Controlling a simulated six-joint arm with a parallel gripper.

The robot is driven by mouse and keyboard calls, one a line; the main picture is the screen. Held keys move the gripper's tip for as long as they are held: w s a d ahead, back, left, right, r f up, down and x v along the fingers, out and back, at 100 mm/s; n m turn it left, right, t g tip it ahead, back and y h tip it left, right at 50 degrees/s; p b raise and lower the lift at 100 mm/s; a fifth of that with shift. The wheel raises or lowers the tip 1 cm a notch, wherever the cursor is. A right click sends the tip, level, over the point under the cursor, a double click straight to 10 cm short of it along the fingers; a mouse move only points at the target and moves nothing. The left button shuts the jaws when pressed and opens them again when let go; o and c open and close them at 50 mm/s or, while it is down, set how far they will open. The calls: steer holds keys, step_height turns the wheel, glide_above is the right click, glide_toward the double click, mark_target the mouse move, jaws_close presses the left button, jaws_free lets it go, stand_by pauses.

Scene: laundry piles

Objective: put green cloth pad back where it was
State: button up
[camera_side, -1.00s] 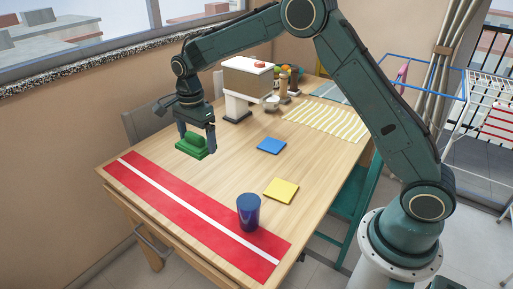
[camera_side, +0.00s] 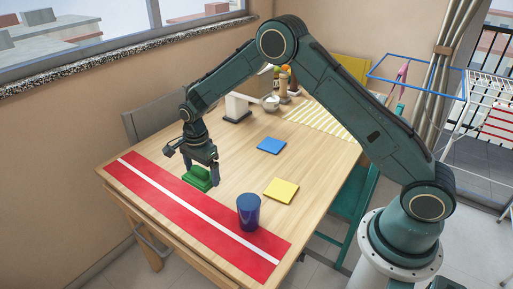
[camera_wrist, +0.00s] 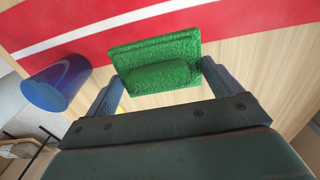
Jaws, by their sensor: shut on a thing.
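The green cloth pad (camera_side: 195,179) is in my gripper (camera_side: 198,178), over the near-left part of the table by the red strip's inner edge. In the wrist view the pad (camera_wrist: 150,52) shows a raised ridge, with the fingers of my gripper (camera_wrist: 164,85) at its two ends. The pad looks roughly level. I cannot tell whether its underside touches the table or hangs just above it. A blue pad (camera_side: 271,145) and a yellow pad (camera_side: 281,190) lie flat on the table, right of my gripper in the side view.
A red runner with a white stripe (camera_side: 150,180) lies along the table's near edge. A striped cloth (camera_side: 318,120) and jars lie farther back. Bare wood (camera_side: 225,150) surrounds the blue pad.

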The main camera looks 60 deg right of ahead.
mark_target(201, 167)
steer(key=shift+f, duration=4.05)
steer(key=shift+f, duration=0.1)
steer(key=o, duration=0.8)
steer(key=shift+c, duration=0.2)
step_height(201, 167, up, 12)
steer(key=shift+f, duration=0.1)
steer(key=shift+r, duration=0.25)
steer(key=shift+r, duration=0.1)
